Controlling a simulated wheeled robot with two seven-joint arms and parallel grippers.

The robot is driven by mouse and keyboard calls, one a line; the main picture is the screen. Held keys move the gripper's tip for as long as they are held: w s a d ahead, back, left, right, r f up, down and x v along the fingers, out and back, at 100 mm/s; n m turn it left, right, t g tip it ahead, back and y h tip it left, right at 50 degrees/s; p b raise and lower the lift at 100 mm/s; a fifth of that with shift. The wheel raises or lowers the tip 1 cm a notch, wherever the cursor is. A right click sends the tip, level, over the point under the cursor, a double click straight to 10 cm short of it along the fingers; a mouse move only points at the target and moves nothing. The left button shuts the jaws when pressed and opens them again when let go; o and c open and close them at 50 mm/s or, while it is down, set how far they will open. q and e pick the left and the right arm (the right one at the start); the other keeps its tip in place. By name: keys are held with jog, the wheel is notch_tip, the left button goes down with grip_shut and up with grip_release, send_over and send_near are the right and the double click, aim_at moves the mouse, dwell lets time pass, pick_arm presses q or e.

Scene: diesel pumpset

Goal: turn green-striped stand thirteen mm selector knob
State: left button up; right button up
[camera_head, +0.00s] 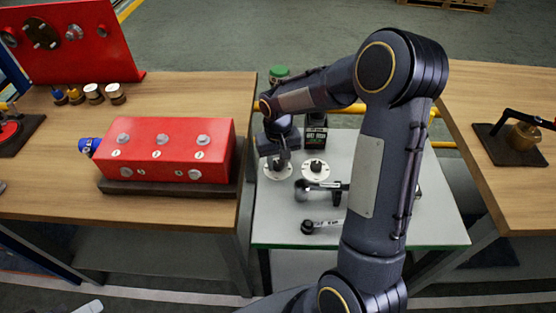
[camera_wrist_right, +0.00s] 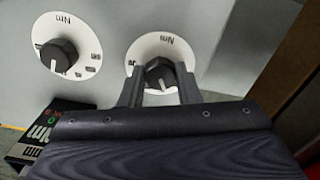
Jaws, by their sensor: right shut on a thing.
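The green-striped stand (camera_head: 268,225) is a pale grey table with a green front edge, in the middle of the head view. Two white dials with dark selector knobs lie on it. My right gripper (camera_head: 279,165) is over the left dial (camera_head: 270,175) in the head view. In the right wrist view, my right gripper (camera_wrist_right: 159,80) is shut on the dark knob (camera_wrist_right: 159,71), a finger on each side. That dial (camera_wrist_right: 172,45) reads "Nm"; I cannot read which size it is for. The other knob (camera_wrist_right: 57,54) stands free. My left gripper is not in view.
Two dark-handled tools (camera_head: 308,189) (camera_head: 309,226) lie on the stand near the dials. A black box (camera_head: 315,134) and a green-topped item (camera_head: 278,73) are behind. A red block (camera_head: 165,150) sits on the left bench; my right arm hides the stand's right part.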

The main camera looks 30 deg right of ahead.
aim_at(279, 163)
jog(key=n, duration=0.5)
jog(key=shift+n, duration=0.3)
jog(key=n+p, duration=0.1)
jog(key=n, duration=0.4)
jog(key=shift+w+d+n, duration=0.1)
jog(key=shift+n, duration=0.2)
jog(key=o, duration=1)
notch_tip(279, 163, up, 8)
jog(key=shift+f, duration=0.1)
dwell(0.3)
